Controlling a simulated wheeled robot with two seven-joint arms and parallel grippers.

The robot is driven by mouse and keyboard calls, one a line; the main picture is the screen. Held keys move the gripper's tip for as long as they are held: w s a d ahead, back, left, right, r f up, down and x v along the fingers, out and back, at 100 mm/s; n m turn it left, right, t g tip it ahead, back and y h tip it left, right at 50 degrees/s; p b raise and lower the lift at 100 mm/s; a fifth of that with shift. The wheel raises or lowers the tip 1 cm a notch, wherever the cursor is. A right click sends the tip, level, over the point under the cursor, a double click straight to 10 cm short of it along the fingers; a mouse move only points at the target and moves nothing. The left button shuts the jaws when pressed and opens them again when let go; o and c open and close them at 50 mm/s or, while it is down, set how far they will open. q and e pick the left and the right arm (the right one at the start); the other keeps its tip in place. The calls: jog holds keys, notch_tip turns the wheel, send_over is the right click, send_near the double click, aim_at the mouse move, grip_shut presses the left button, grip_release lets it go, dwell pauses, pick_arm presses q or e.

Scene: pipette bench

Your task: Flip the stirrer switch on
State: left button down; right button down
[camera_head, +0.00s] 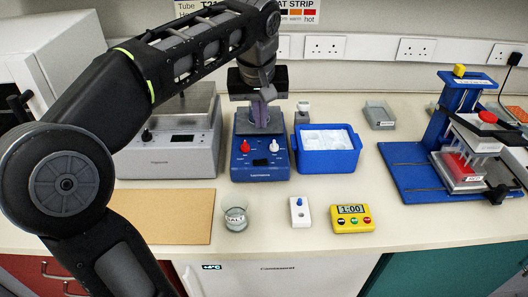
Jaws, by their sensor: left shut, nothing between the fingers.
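A small white switch box (300,214) with a blue toggle on top lies on the front of the bench. A blue device (261,170) with a red knob (245,146) and a white knob (273,146) stands behind it, to its left; I cannot read its labels. My left gripper (265,98) is shut and empty. It hangs over the rear of the blue device, well behind and above the switch box, and partly hides the device's back. I cannot tell whether it touches the device. My right gripper is not in view.
A yellow timer (352,218) lies right of the switch box, and a labelled glass beaker (236,217) stands left of it. A blue ice tub (327,161), a grey balance (170,158) and a blue press-like stand (405,171) are farther back. A tan mat (164,217) lies at front left.

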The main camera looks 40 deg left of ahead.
pick_arm(q)
jog(key=p, duration=0.1)
send_near(264, 161)
jog(key=x, duration=0.5)
jog(key=shift+w+a+f, duration=0.1)
jog(key=shift+w+a, duration=0.05)
jog(key=shift+w, duration=0.2)
jog(key=shift+f, duration=0.65)
jog(key=shift+w+d+f+b, duration=0.15)
jog(key=shift+d+f+b, duration=0.05)
jog(key=shift+f+b, duration=0.45)
jog(key=shift+r+p, duration=0.3)
jog(key=shift+r, duration=0.15)
jog(key=shift+f, duration=0.1)
jog(key=shift+s+a, duration=0.2)
